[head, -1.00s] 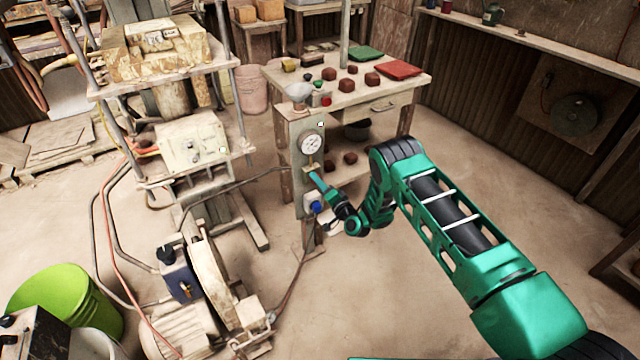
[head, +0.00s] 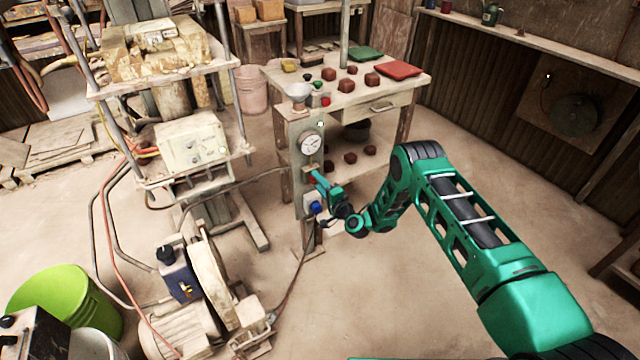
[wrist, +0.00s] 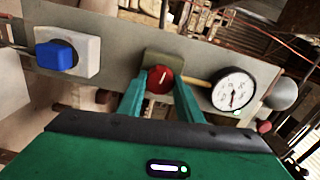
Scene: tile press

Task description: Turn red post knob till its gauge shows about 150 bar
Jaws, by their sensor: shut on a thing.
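The red post knob (wrist: 160,79) sits on a dull olive mount on the grey post, with a pale pointer line across its face. My gripper (wrist: 159,88) has one finger on each side of the knob and is shut on it. In the head view my gripper (head: 319,181) reaches the post from the right, with a bit of red at its tips. The round white gauge (wrist: 234,91) is beside the knob, joined by a brass-coloured pipe, and it also shows above the knob in the head view (head: 310,143). Its dark needle shows, but its numbers are too small to read.
A blue knob (wrist: 56,55) on a white box is on the same post, below the red one in the head view (head: 316,208). A workbench (head: 385,97) with red-brown blocks stands behind. The press (head: 190,150) is left; open floor lies right.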

